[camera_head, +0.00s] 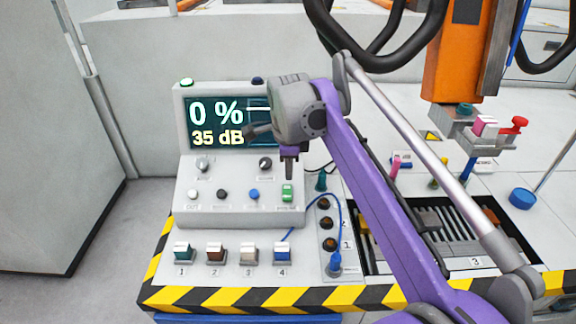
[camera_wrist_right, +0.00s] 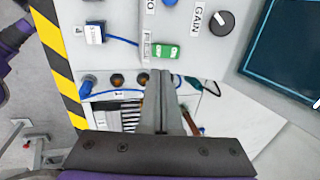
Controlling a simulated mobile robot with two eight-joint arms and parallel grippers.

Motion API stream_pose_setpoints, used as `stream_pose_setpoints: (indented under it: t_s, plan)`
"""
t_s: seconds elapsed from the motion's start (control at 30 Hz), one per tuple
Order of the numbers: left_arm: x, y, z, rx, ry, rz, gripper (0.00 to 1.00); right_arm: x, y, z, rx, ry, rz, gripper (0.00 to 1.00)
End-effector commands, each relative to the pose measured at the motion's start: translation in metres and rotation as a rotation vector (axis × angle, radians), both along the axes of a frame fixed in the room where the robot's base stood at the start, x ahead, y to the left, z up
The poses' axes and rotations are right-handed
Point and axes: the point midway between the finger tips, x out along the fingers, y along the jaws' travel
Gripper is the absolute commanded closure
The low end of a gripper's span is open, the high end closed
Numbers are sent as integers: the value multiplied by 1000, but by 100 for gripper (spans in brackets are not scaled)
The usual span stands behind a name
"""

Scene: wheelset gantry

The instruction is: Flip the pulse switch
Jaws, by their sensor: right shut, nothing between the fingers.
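The pulse switch is a small green rocker (camera_head: 287,193) at the lower right of the grey console's sloped panel. In the right wrist view the green switch (camera_wrist_right: 167,52) has white lettering and a label beside it. My right gripper (camera_head: 289,172) is shut and empty, pointing down just above the switch in the head view. In the right wrist view its closed fingertips (camera_wrist_right: 160,77) appear close to the switch; I cannot tell whether they touch it. My left gripper is not in view.
The console screen (camera_head: 215,122) reads 0 % and 35 dB, partly hidden by my right wrist. Blue (camera_head: 253,194), black and white knobs line the panel. Several numbered blocks sit in front. A blue cable (camera_head: 338,225) runs to sockets on the right. An orange gantry column (camera_head: 462,60) stands right.

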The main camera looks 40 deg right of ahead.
Motion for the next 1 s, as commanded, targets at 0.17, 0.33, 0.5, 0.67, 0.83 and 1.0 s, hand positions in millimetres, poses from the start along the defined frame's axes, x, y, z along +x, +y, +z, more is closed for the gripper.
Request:
stream_pose_setpoints:
  t_s: [0.17,0.33,0.5,0.67,0.83,1.0]
  plan:
    - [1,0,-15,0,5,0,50,8,-6,-41,-1,1,0,100]
    - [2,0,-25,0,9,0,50,13,-11,-68,0,0,-1,100]
    - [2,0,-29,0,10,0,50,15,-13,-81,0,0,0,100]
    - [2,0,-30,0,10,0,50,16,-13,-83,0,-1,0,100]
    - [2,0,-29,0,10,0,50,16,-13,-83,-1,-1,0,100]
    - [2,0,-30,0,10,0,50,15,-12,-85,-16,-19,1,100]
